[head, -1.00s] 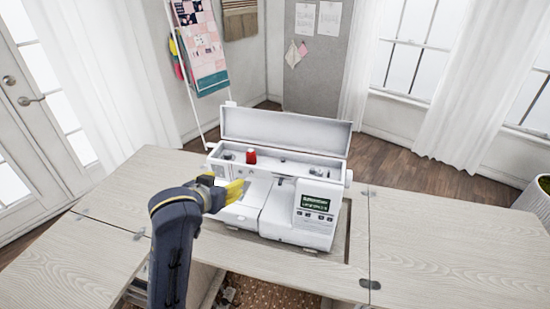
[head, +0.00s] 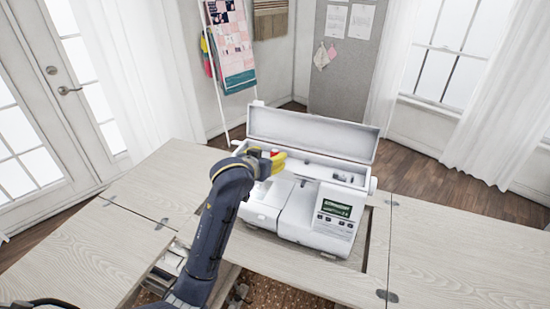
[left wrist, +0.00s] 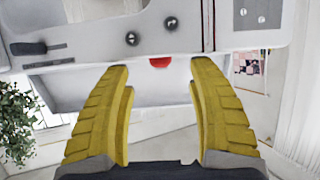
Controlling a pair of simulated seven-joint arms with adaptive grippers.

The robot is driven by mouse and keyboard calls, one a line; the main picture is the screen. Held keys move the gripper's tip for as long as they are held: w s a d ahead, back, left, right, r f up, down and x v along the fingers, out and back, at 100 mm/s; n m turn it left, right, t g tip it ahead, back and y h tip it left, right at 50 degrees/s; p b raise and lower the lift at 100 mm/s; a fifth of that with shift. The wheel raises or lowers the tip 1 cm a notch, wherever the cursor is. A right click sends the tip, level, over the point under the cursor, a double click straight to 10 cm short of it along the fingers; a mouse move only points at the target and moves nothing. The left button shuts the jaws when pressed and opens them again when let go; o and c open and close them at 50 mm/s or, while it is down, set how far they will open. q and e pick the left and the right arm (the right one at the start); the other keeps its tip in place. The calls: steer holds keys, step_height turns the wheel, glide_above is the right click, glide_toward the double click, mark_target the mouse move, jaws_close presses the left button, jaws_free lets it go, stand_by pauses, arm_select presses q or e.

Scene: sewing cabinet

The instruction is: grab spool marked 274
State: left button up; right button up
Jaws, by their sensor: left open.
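The red spool (head: 276,152) is at the open top compartment of the white sewing machine (head: 296,212), mostly hidden behind my left gripper in the head view. In the left wrist view a small part of the red spool (left wrist: 160,62) shows below the machine's edge, centred between the fingertips and beyond them. No number on it can be read. My left gripper (head: 274,167), with yellow fingers, is open and empty, at the machine's upper left. Its fingers also show spread apart in the left wrist view (left wrist: 159,72). My right gripper is not in view.
The machine's lid (head: 312,134) stands raised behind the compartment. The machine sits in an opening of the wooden cabinet top (head: 440,250), which has clear leaves on both sides. A rack with a quilt (head: 232,55) stands behind.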

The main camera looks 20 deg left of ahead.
mark_target(273, 154)
arm_select(q)
steer(key=shift+x, duration=2.95)
steer(key=c, duration=1)
